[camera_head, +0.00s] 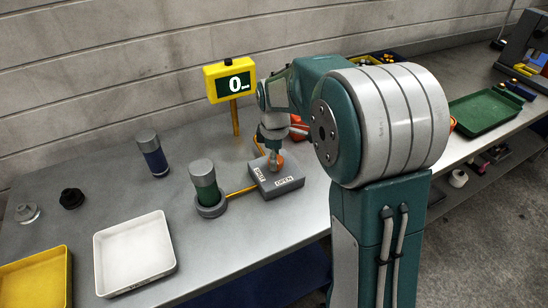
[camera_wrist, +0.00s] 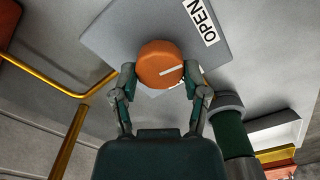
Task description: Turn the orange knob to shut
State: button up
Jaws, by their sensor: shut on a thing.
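The orange knob (camera_wrist: 158,62) sits on a grey box (camera_wrist: 120,30) and carries a white pointer line. My gripper (camera_wrist: 160,78) is shut on the knob, with one finger on each side of it. In the wrist view the pointer line aims to the right, below the OPEN label (camera_wrist: 201,20); another label is mostly hidden behind the knob and a finger. In the head view the grey box (camera_head: 262,186) shows the SHUT and OPEN labels on its top, and the knob (camera_head: 279,162) is partly covered by my gripper.
A yellow display (camera_head: 230,80) reading 0 stands behind the box. A green cylinder (camera_head: 206,185) in a grey base stands left of the box, joined by a yellow line. A blue cylinder (camera_head: 153,155), a white tray (camera_head: 135,252) and a yellow tray (camera_head: 37,283) are further left.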

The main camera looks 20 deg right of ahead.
jog(key=m, duration=0.4)
jog(key=shift+d+f, duration=0.1)
jog(key=shift+f, duration=0.05)
jog(key=m, duration=0.8)
jog(key=shift+m, duration=2.2)
jog(key=o, duration=1.1)
jog(key=shift+o, duration=0.2)
